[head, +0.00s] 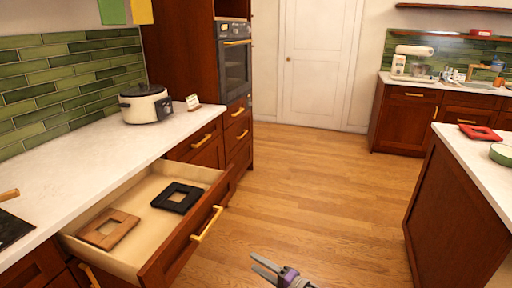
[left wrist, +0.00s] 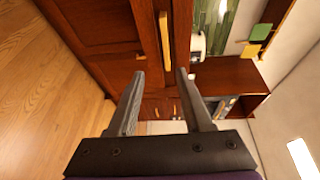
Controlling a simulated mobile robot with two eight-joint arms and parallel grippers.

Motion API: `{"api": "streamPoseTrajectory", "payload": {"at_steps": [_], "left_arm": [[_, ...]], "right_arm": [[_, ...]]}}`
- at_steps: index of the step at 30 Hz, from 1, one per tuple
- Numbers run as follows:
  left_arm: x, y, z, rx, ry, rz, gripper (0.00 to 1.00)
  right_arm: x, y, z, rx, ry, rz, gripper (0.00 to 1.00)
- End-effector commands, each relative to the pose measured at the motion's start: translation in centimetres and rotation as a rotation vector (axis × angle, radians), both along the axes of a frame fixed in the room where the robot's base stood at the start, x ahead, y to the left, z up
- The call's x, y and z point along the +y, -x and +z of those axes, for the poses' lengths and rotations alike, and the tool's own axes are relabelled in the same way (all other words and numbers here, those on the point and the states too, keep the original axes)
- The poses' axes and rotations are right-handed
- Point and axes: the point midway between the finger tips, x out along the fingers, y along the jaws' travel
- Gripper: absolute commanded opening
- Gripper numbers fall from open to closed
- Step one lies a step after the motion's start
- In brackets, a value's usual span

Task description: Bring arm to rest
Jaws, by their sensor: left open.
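My left gripper (head: 267,270) shows at the bottom middle of the head view, above the wooden floor. It also shows in the left wrist view (left wrist: 157,85), with its two dark fingers apart and nothing between them. It is to the right of the open drawer (head: 160,263) and apart from it. My right gripper is in neither view.
The drawer stands pulled out with a brown square frame (head: 92,236) and a black square frame (head: 165,199) in it. A white cooker (head: 146,104) stands on the left counter (head: 60,163). An island (head: 445,215) is at right. The floor (head: 310,180) between is clear.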

Motion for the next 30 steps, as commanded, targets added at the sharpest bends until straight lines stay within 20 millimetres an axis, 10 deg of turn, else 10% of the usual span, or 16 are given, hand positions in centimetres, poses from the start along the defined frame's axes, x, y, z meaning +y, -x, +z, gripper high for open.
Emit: {"api": "streamPoseTrajectory", "payload": {"at_steps": [8,15,30], "left_arm": [[9.3,2.4,0.6,0.180,0.228,0.069,0.50],[16.9,9.5,0.1,0.316,0.550,0.141,0.50],[19.9,26.7,-2.7,0.286,1.255,0.249,0.50]], "right_arm": [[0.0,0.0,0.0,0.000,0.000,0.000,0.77],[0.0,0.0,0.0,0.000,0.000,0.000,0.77],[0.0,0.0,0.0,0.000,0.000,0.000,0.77]]}}
